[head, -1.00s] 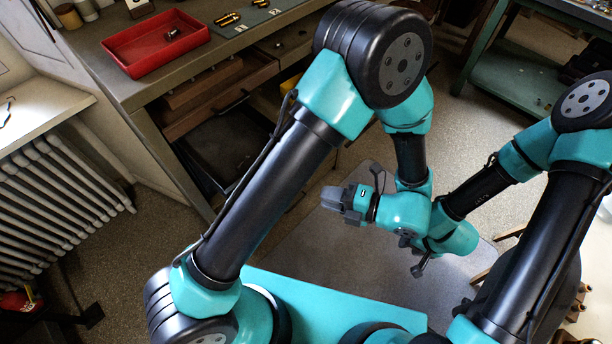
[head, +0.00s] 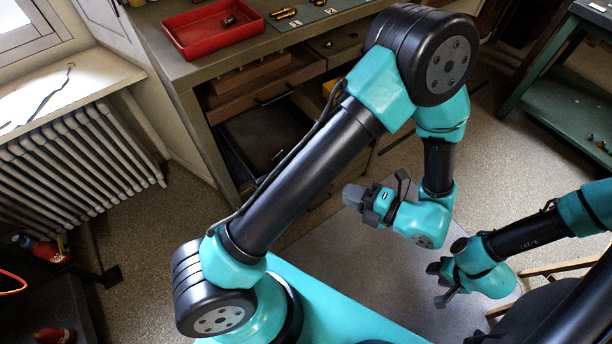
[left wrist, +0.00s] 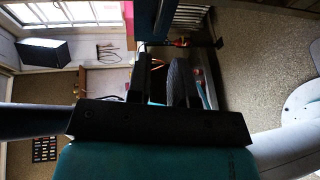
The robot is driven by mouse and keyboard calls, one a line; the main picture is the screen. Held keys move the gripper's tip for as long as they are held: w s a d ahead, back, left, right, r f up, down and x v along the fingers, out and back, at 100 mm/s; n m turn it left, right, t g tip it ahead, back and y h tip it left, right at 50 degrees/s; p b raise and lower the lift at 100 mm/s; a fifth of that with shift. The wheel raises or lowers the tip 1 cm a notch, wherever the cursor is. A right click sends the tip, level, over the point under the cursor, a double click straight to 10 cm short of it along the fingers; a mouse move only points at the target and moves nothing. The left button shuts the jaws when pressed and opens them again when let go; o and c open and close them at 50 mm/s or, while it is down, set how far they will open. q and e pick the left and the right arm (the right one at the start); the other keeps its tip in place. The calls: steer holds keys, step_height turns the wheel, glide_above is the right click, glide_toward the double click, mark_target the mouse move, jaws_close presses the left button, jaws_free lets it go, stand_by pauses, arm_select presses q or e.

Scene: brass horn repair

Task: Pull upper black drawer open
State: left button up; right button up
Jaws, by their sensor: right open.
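Under the workbench, a dark drawer or open compartment (head: 262,135) shows below a wooden drawer (head: 262,84). I cannot tell for sure which front is the upper black drawer, and my left arm covers part of this area. My left gripper (head: 354,196) hangs in front of the bench, right of the dark compartment and apart from it. My right gripper (head: 440,282) is lower right, open and empty above the floor. The left wrist view shows dark gripper parts (left wrist: 160,122) and no drawer.
A red tray (head: 212,32) with a small part sits on the bench top. A radiator (head: 85,150) stands at left under a sill. A green table (head: 570,100) is at far right. Open floor (head: 140,250) lies left of my base.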

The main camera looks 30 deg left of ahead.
arm_select(q)
steer(key=a, duration=0.4)
steer(key=a+f, duration=0.1)
steer(key=a, duration=0.3)
steer(key=a+f, duration=0.1)
steer(key=a, duration=0.4)
steer(key=shift+w+f, duration=0.15)
steer(key=shift+f, duration=0.05)
jaws_close()
